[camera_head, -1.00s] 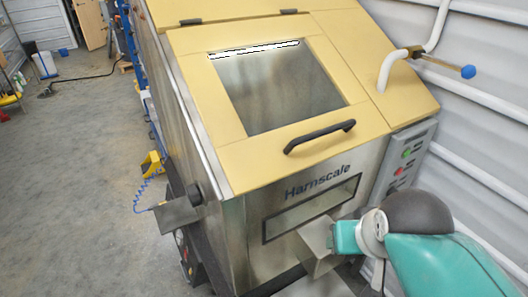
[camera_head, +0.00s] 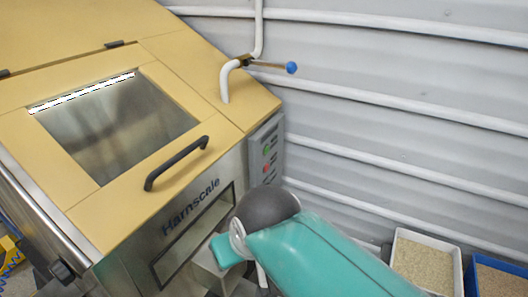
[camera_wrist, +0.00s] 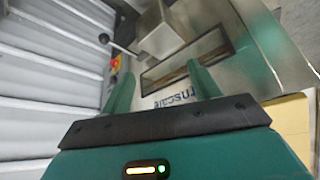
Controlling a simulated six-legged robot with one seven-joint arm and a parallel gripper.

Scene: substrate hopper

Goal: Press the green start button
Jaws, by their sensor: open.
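The green start button (camera_head: 267,149) is small and round, on the upper part of a grey control panel (camera_head: 277,138) at the hopper's right side. A red button (camera_head: 266,168) sits below it. In the wrist view my gripper (camera_wrist: 162,80) is open and empty, its two teal fingers apart in front of the hopper's lettered front. A red and yellow control (camera_wrist: 115,64) shows beyond the left finger; I cannot make out the green button there. In the head view my teal arm stands below the panel, and the fingers are not clearly seen.
The hopper (camera_head: 230,150) has a yellow top, a black-handled windowed lid (camera_head: 176,163) and a front slot. A blue-tipped lever (camera_head: 290,68) juts from a white pipe above the panel. A corrugated wall (camera_head: 400,110) lies behind. Grain bins (camera_head: 455,262) stand lower right.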

